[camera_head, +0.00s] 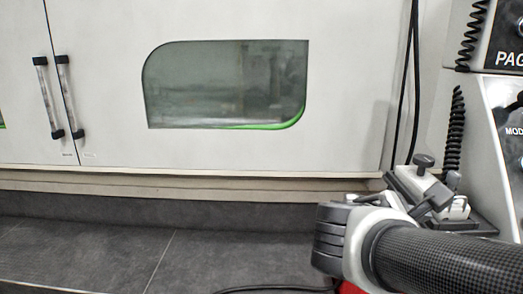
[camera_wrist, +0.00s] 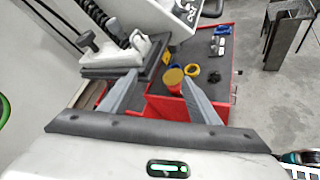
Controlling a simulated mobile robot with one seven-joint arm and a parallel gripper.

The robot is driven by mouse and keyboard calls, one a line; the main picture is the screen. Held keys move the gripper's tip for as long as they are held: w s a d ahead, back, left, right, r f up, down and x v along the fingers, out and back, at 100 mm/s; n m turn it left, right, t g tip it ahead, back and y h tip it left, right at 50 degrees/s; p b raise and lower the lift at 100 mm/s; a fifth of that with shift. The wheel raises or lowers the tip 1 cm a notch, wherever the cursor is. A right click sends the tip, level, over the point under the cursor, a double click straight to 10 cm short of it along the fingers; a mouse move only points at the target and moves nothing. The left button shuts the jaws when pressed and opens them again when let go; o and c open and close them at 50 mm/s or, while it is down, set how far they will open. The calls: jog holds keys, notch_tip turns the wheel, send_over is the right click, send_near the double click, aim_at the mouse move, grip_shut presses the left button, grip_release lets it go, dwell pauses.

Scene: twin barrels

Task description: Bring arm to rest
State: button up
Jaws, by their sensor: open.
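My gripper (camera_wrist: 160,78) is open in the wrist view, its two grey fingers spread apart with nothing seen held between them. Beyond the fingers is the dark top of a red cabinet (camera_wrist: 160,106). My fingers cannot be made out there.
A white and dark fixture with black knobs (camera_head: 432,190) stands beyond my arm; it also shows near the left finger (camera_wrist: 120,55). A white machine with a window (camera_head: 225,85) fills the back.

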jog(key=s+a+f+m+g+y+p, duration=0.2)
jog(key=s+a+f+m+y, duration=0.35)
jog(key=m, duration=0.55)
jog(key=a+r+m+y+p, duration=0.1)
jog(key=a+r+m+y, duration=0.1)
jog(key=a, duration=0.3)
jog(key=a+r+m+t+y, duration=0.1)
jog(key=a+r+m+y, duration=0.1)
jog(key=a+m+y, duration=0.2)
jog(key=shift+w+a+r+p, duration=0.2)
jog(key=shift+a+r+p, duration=0.15)
jog(key=shift+a, duration=0.1)
